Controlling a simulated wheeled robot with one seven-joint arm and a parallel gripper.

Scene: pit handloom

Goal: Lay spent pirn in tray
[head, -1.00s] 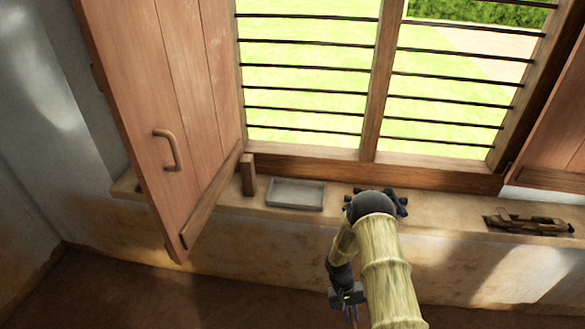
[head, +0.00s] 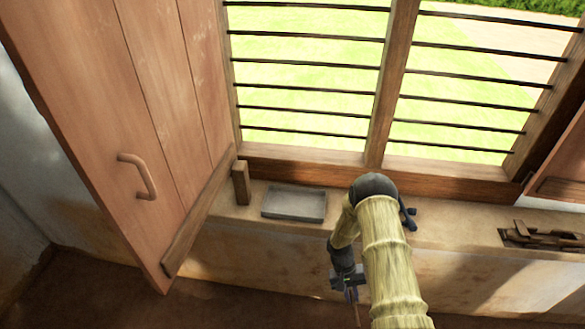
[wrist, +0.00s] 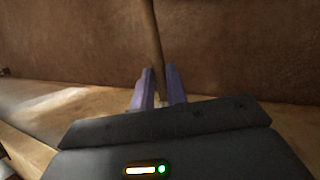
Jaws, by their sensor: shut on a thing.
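The grey tray (head: 294,203) lies on the window sill, left of my arm in the head view, and looks empty. My gripper (head: 352,293) points down in front of the sill, below and to the right of the tray. In the wrist view, the purple fingers of my gripper (wrist: 160,92) are shut on a thin brown stick-like pirn (wrist: 152,38). The pirn runs up out of the picture there, and its lower end is hidden behind the gripper body. In the head view only a thin bit of the pirn (head: 357,314) shows below the fingers.
An open wooden shutter (head: 150,130) with a handle hangs left of the tray. A small wooden block (head: 241,183) stands between it and the tray. A wooden shuttle-like object (head: 545,236) lies on the sill (head: 450,222) at the right. Barred windows rise behind.

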